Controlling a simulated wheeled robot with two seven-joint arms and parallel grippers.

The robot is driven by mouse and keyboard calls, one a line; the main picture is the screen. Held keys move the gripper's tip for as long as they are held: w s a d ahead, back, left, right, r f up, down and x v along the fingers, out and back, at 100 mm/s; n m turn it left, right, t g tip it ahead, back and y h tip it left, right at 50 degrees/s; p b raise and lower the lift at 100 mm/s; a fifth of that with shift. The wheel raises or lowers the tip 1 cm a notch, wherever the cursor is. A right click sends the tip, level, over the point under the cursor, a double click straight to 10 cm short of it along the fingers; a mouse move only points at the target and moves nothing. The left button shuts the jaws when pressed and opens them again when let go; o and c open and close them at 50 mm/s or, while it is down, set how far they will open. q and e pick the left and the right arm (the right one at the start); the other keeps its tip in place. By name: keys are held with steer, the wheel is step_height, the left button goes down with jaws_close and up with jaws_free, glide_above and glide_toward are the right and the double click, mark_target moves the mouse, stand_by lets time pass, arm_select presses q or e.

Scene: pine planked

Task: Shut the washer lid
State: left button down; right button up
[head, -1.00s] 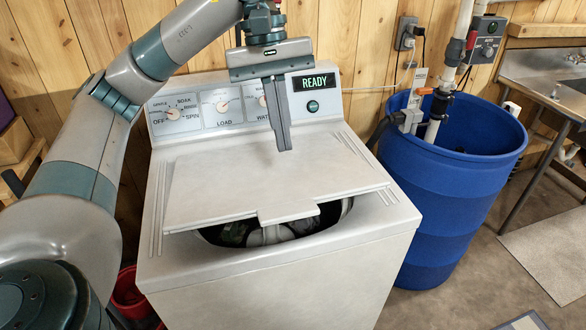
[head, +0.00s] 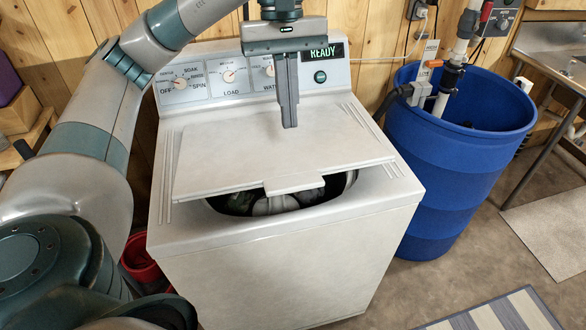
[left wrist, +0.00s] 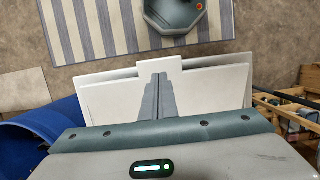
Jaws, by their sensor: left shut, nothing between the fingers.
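The white washer (head: 270,262) stands against the wall. Its lid (head: 225,160) is tilted at a low angle, its front edge a little above the top. A dark opening with clothes (head: 270,203) shows under the front edge and the lid's tab (head: 296,182). My left gripper (head: 290,126) points down over the lid, shut and empty. I cannot tell whether the fingertips touch the lid. In the left wrist view the shut fingers (left wrist: 158,78) lie over the white lid (left wrist: 215,88). My right gripper is not in view.
A blue barrel (head: 445,165) with pipes stands close to the washer's right side. A metal sink (head: 560,70) is at the far right. A red bucket (head: 140,262) is at the washer's left. A striped mat (head: 500,312) lies on the floor in front.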

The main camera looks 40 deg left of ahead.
arm_select(q)
steer(key=f, duration=0.1)
steer(key=p, duration=0.2)
glide_above(294, 186)
steer(key=w+a, duration=0.1)
steer(key=f, duration=0.6)
steer(key=shift+a+f, duration=0.2)
steer(key=shift+f, duration=0.15)
steer(key=p+x, duration=0.1)
steer(key=x, duration=0.2)
steer(key=shift+f, duration=0.1)
steer(key=shift+d+f+p, duration=0.1)
steer(key=shift+f+p, duration=0.2)
steer(key=shift+f, duration=0.3)
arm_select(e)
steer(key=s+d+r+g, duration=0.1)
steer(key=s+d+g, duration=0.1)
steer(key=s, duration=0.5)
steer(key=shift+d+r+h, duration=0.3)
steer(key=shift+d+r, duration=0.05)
